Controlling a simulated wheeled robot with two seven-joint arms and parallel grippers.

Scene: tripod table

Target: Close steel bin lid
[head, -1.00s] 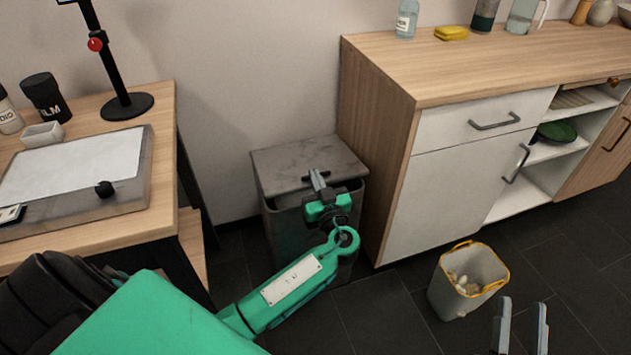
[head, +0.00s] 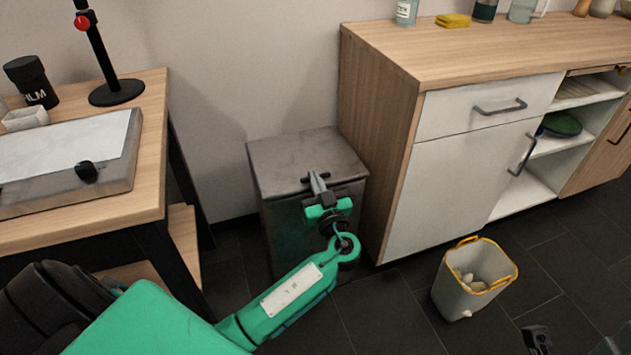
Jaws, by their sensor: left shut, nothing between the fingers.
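The steel bin (head: 283,232) stands on the floor between the wooden table and the cabinet. Its grey lid (head: 300,158) lies down over the top and looks level with the rim, though my arm hides part of the front edge. A dark handle (head: 306,180) is at the lid's front edge. My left gripper (head: 316,180) is shut and empty, with its fingertips at the handle and lid edge, seemingly touching. My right gripper (head: 574,341) is partly in view at the bottom right edge, its fingers apart, away from the bin.
The wooden cabinet (head: 376,130) stands close on the bin's right.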

